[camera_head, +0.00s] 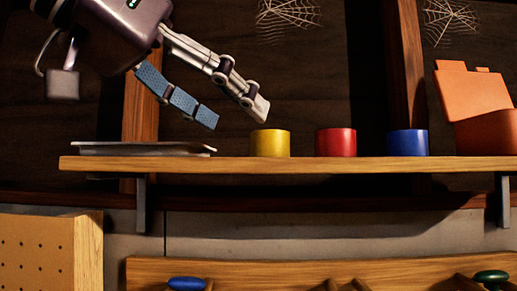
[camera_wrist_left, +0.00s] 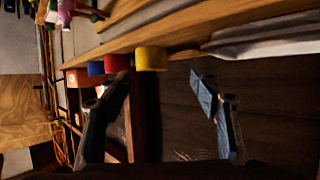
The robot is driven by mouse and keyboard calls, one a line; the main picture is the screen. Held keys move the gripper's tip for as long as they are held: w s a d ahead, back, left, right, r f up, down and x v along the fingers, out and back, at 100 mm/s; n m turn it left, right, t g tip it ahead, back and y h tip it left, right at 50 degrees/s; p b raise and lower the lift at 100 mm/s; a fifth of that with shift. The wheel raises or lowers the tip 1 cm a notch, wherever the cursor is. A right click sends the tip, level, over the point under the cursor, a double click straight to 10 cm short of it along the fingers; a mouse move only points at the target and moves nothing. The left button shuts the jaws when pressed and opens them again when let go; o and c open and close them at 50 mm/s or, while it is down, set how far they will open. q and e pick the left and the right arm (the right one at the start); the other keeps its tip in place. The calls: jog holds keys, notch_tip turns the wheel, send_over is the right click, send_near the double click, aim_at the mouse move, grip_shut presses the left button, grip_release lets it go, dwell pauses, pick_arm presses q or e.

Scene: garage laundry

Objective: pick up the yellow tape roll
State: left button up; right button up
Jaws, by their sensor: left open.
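The yellow tape roll (camera_head: 270,143) sits on the wooden shelf (camera_head: 300,165), left of the red roll (camera_head: 336,142) and the blue roll (camera_head: 407,143). My left gripper (camera_head: 238,117) is open and empty, up and to the left of the yellow roll, pointing down and right toward it. In the left wrist view the yellow roll (camera_wrist_left: 151,59) shows ahead, between the directions of the two spread fingers (camera_wrist_left: 160,82), with a gap to them. My right gripper is not in view.
A flat grey tray-like item (camera_head: 140,149) lies on the shelf at the left. An orange container (camera_head: 475,105) stands at the right end. A pegboard box (camera_head: 50,250) and a wooden rack (camera_head: 240,270) are below. Dark wall stands behind the shelf.

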aim_at(263, 131)
pick_arm(q)
jog(key=d+p, duration=0.1)
jog(key=d, duration=0.1)
jog(key=w+d+p, duration=0.1)
jog(key=shift+d+f+p, duration=0.1)
jog(key=shift+d+p, duration=0.2)
jog(key=shift+d, duration=0.05)
jog(key=shift+w+d+f+p, duration=0.25)
jog(key=shift+w+f, duration=0.1)
jog(key=shift+w, duration=0.3)
jog(key=shift+w+d+f+p, duration=0.2)
jog(key=shift+w+f, duration=0.1)
jog(key=shift+w, duration=0.3)
jog(key=shift+w+d+f, duration=0.15)
jog(key=shift+w+f, duration=0.05)
jog(key=shift+s, duration=0.15)
jog(key=shift+c, duration=0.3)
jog(key=shift+r, duration=0.1)
jog(key=shift+c, duration=1.2)
jog(key=c, duration=0.7)
jog(key=shift+c, duration=0.9)
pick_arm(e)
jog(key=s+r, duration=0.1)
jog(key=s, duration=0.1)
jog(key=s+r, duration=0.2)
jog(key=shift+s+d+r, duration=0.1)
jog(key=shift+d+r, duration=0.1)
